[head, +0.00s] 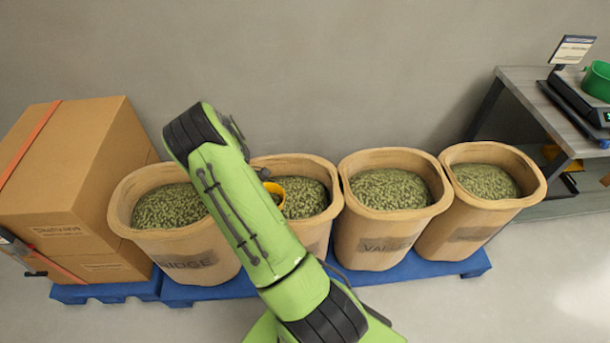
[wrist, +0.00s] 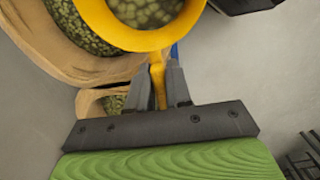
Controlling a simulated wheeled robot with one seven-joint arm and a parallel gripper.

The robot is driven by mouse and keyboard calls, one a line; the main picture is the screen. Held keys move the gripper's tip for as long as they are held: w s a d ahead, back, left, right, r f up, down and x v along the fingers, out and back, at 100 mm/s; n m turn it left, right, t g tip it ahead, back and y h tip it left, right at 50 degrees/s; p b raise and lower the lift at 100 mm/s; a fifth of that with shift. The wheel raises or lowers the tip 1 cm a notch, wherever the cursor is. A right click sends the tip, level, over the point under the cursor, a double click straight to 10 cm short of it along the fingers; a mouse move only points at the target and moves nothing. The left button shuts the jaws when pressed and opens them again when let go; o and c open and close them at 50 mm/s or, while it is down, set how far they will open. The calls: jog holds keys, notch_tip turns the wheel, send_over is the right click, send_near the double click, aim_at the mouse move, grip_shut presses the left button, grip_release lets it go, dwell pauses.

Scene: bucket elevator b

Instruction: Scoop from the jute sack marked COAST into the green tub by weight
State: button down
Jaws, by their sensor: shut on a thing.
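My gripper (wrist: 161,84) is shut on the handle of a yellow scoop (wrist: 158,40). Greenish beans show inside the scoop in the wrist view. In the head view the scoop's rim (head: 274,188) shows just right of my arm, over the second sack from the left (head: 318,236); my arm hides the gripper there. That sack's label is mostly hidden, and I cannot read COAST on any sack. The fourth sack (head: 450,235) has a label too faint to read. The green tub (head: 597,82) sits on a black scale (head: 578,103) at the right edge, partly cut off.
Sacks marked RIDGE (head: 192,248) and VALLEY (head: 375,235) also hold greenish beans. The sacks stand on a blue pallet (head: 207,292) beside cardboard boxes (head: 72,170). The scale is on a grey table (head: 522,82). A wall (head: 340,70) stands close behind the sacks.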

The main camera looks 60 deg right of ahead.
jog(key=d+n, duration=0.1)
jog(key=d, duration=0.1)
jog(key=s+d, duration=0.1)
jog(key=d, duration=0.1)
jog(key=s+d+n, duration=0.1)
jog(key=d, duration=0.2)
jog(key=shift+s+f+n, duration=0.1)
jog(key=shift+f+n, duration=0.15)
jog(key=shift+n, duration=0.05)
jog(key=s+d+f+n+p, duration=0.1)
jog(key=s+d+f+n, duration=0.1)
jog(key=s+d+n, duration=0.6)
jog(key=s+d+f+n+p, duration=0.2)
jog(key=s+d+n, duration=0.6)
jog(key=s, duration=0.5)
jog(key=d+f, duration=0.1)
jog(key=d, duration=0.1)
jog(key=shift+d+f+t, duration=0.15)
jog(key=shift+d+t, duration=0.15)
jog(key=shift+d, duration=0.05)
